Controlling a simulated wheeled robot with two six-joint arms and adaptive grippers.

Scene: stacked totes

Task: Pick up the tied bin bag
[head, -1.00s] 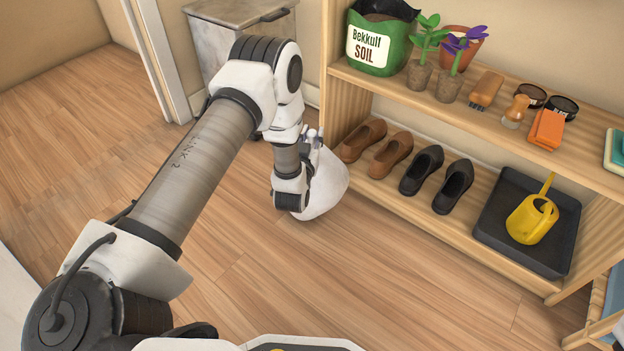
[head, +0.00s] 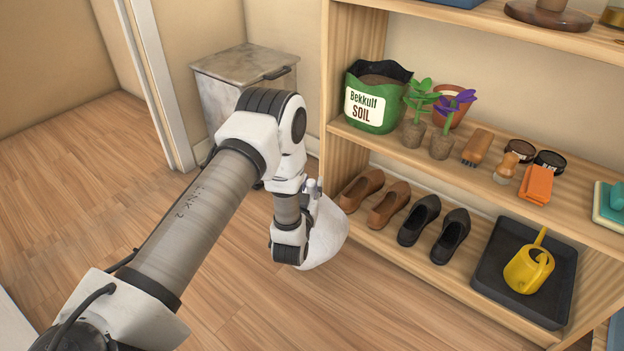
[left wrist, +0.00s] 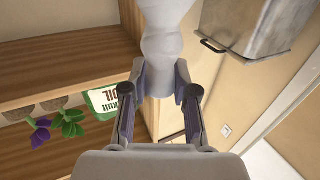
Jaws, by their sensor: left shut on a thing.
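The tied bin bag (head: 325,237) is white and bulging. It is beside the front left of the shelf unit, partly hidden behind my left wrist. My left gripper (head: 312,190) is shut on the bag's narrow upper part. In the left wrist view, the bag (left wrist: 166,45) runs from between the two fingertips of my left gripper (left wrist: 160,82) to the top edge. I cannot tell whether the bag's underside touches the floor. My right gripper is not in view.
A grey metal bin (head: 245,75) stands behind my arm. The wooden floor at left is clear.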

